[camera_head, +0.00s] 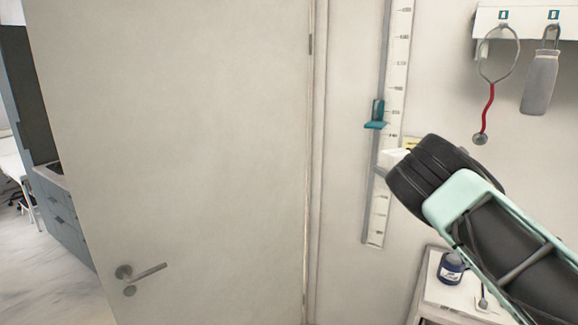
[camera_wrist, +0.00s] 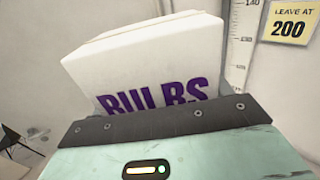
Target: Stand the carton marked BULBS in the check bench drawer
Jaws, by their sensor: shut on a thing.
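A white carton marked BULBS (camera_wrist: 145,65) in purple letters fills the middle of the wrist view, a little tilted. My gripper (camera_wrist: 165,118) is shut on it, and the gripper's edge hides the lower part of the letters. In the head view my gripper (camera_head: 412,168) is raised in front of the wall at the right, and only a small pale part of the carton (camera_head: 392,158) shows past it. I cannot make out the check bench drawer in either view.
A height scale (camera_head: 396,70) with a teal slider (camera_head: 376,115) is on the wall. A stethoscope-like tool (camera_head: 490,95) and a grey paddle (camera_head: 541,80) hang from a rack. A large door (camera_head: 170,140) fills the left.

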